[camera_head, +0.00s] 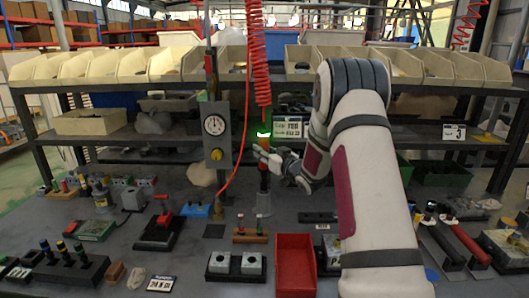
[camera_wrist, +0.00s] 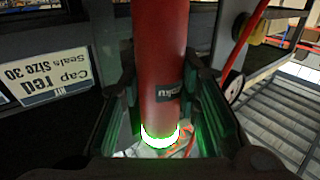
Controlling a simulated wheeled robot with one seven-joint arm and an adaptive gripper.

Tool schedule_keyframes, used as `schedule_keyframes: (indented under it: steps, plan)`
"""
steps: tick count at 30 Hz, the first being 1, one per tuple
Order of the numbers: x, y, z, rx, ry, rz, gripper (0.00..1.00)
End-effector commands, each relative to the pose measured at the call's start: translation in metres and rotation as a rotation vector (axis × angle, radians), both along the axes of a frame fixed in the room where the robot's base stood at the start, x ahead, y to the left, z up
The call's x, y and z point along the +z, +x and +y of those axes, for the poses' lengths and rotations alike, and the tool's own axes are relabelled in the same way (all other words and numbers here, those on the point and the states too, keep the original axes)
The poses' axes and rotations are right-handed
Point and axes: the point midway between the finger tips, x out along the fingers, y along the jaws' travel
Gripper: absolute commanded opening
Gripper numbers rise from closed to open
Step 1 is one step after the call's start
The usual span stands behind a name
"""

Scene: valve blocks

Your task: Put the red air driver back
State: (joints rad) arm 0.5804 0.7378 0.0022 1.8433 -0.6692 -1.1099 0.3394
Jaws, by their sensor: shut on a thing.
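The red air driver (camera_head: 264,178) is upright below a red coiled hose (camera_head: 260,55), with a bright green light at its top. My gripper (camera_head: 272,160) is shut around it, coming from the right. In the wrist view the driver's red body (camera_wrist: 158,60) stands between my two fingers (camera_wrist: 165,125), with a dark label and a glowing green-white ring.
A gauge panel (camera_head: 216,134) with a thin red hose stands just left. Two grey blocks on a black base (camera_head: 236,267) and a red tray (camera_head: 295,268) lie in front. Shelves with cream bins (camera_head: 175,64) are behind. Tools and valve parts crowd the bench's left side.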

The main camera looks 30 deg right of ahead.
Motion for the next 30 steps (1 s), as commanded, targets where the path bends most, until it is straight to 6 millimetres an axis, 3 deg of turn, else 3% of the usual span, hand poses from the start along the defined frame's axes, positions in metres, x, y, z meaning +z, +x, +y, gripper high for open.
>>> schedule_keyframes:
  steps: [11,30]
  plan:
    - [0.002,0.001,0.000,0.001,-0.001,-0.005,0.00]
    - [-0.011,0.001,0.000,0.000,-0.001,-0.005,0.00]
